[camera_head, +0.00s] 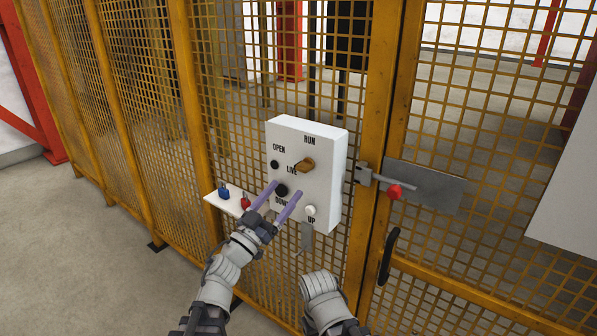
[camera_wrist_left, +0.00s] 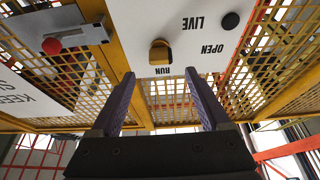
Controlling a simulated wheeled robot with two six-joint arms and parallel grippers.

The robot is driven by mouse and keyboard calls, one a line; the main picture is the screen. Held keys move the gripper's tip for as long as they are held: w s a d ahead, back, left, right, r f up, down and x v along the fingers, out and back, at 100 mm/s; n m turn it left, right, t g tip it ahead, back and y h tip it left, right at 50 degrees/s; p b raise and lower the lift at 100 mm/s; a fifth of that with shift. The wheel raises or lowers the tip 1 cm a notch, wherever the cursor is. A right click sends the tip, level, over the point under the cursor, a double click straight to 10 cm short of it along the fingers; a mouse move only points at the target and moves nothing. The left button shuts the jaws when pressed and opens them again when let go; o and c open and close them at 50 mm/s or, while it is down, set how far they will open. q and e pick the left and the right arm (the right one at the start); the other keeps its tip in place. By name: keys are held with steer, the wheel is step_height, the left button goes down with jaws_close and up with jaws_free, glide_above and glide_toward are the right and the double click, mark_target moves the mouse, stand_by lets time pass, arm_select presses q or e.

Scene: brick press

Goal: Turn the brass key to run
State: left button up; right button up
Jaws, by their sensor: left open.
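The brass key (camera_head: 305,164) sits in the upper part of a white control box (camera_head: 330,190) on the yellow mesh fence. The word RUN is printed above it and LIVE to its lower left. I cannot tell exactly which mark it points at. In the left wrist view the key (camera_wrist_left: 160,54) appears upside down, beyond the fingertips. My left gripper (camera_head: 287,189) is open and empty, with two purple fingers in front of the lower box, below the key and apart from it. The fingers also show in the wrist view (camera_wrist_left: 158,76). My right gripper is not in view.
The box has a black OPEN button (camera_head: 274,164), a dark DOWN button (camera_head: 281,191) and a pale UP button (camera_head: 310,210). A small shelf (camera_head: 229,204) holds a blue padlock (camera_head: 223,192) and a red one (camera_head: 245,202). A red-knobbed bolt (camera_head: 394,191) is on the gate.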

mark_target(299, 171)
arm_select(q)
steer(key=p+x, duration=0.2)
steer(key=x, duration=0.4)
steer(key=shift+w+d+r+p, duration=0.1)
steer(key=shift+w+r+p, duration=0.1)
steer(key=shift+w+p, duration=0.15)
steer(key=shift+w+d+r, duration=0.15)
steer(key=shift+w+d, duration=0.2)
steer(key=shift+c, duration=0.2)
jaws_close()
